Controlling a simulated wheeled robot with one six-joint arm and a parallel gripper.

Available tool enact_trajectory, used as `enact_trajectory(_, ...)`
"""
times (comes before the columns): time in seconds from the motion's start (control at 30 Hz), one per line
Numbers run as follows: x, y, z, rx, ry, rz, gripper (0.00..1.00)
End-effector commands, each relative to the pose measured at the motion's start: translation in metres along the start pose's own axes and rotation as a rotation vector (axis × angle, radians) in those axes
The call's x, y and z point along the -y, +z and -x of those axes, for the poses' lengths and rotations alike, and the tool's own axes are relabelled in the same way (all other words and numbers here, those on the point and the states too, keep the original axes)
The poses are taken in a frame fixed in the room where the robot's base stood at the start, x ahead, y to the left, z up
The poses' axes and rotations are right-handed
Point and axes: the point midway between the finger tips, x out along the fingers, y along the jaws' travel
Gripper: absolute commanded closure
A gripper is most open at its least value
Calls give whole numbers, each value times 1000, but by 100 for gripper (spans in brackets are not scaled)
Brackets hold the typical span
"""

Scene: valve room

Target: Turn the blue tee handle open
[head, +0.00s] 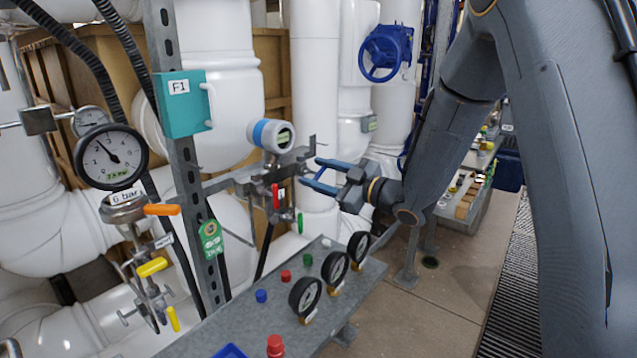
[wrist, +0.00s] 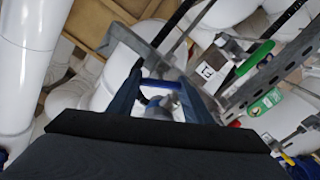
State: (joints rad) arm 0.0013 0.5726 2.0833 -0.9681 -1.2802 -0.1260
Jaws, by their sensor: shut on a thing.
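The blue tee handle (wrist: 161,84) shows in the wrist view as a short blue bar spanning the gap between my two fingers. Its stem and valve body behind it are blurred and partly hidden. My gripper (wrist: 160,78) is shut on the bar, with one finger at each end. In the head view my gripper (head: 311,172) reaches in from the right to the grey valve manifold (head: 268,183) below a round white transmitter (head: 272,135). The handle is hard to make out there between the fingers.
A red handle (head: 276,196) and a green handle (head: 300,222) hang close by on the manifold. Below is a grey bench (head: 232,318) with several small gauges and coloured knobs. A steel post (head: 187,190) stands left. Open floor (head: 440,295) lies right.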

Motion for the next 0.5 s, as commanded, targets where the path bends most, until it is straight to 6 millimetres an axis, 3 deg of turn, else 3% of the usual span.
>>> enact_trajectory(0.5,4,4,-1,-1,0,493,77)
